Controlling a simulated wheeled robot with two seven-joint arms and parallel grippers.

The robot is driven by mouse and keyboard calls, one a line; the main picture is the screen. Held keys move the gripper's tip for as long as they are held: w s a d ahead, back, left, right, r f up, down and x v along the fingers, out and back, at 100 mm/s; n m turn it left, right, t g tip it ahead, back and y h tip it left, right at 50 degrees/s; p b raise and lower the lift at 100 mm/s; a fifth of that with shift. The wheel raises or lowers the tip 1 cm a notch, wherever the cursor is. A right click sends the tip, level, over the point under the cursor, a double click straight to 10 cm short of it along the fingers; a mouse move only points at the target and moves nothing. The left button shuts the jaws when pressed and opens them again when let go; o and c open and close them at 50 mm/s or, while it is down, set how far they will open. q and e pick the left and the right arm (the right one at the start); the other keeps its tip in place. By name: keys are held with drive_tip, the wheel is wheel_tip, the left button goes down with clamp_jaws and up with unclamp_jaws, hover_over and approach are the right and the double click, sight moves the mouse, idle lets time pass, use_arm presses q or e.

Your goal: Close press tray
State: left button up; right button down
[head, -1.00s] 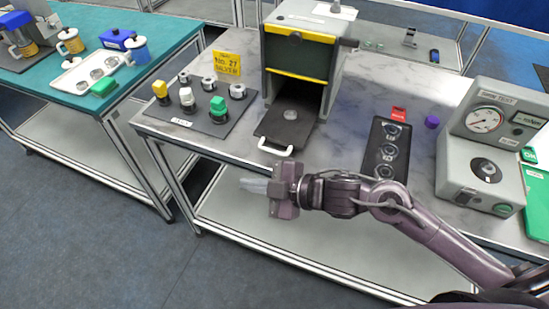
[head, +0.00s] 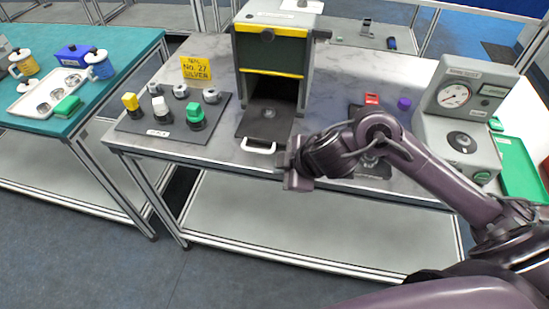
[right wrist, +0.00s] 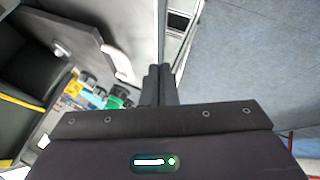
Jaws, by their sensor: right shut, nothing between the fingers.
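The press (head: 272,55) is a grey box with yellow-edged front panels on the marble-topped table. Its dark tray (head: 262,122) is pulled out at the front, with a small round clear piece (head: 269,113) on it. A white handle (head: 258,147) is on the tray's front edge. My right gripper (head: 290,165) is just right of the handle, near the table's front edge. In the right wrist view its fingers (right wrist: 158,84) are together and empty, and the tray (right wrist: 80,45) and handle (right wrist: 118,63) are up and left of them, apart. My left gripper is not in view.
A dark board (head: 172,120) with coloured-top stamps stands left of the tray, by a yellow sign (head: 196,68). A grey gauge machine (head: 460,110) stands at right. My right arm partly hides a dark plate (head: 372,170).

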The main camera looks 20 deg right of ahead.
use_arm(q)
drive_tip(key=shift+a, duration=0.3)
use_arm(e)
drive_tip(key=shift+w+d+f, duration=0.1)
drive_tip(key=shift+w+f, duration=0.25)
drive_tip(key=shift+w, duration=0.55)
drive_tip(key=shift+w+f, duration=0.3)
drive_tip(key=shift+w, duration=0.55)
drive_tip(key=shift+w+d+f, duration=0.1)
drive_tip(key=shift+w+f, duration=0.25)
drive_tip(key=shift+w, duration=0.55)
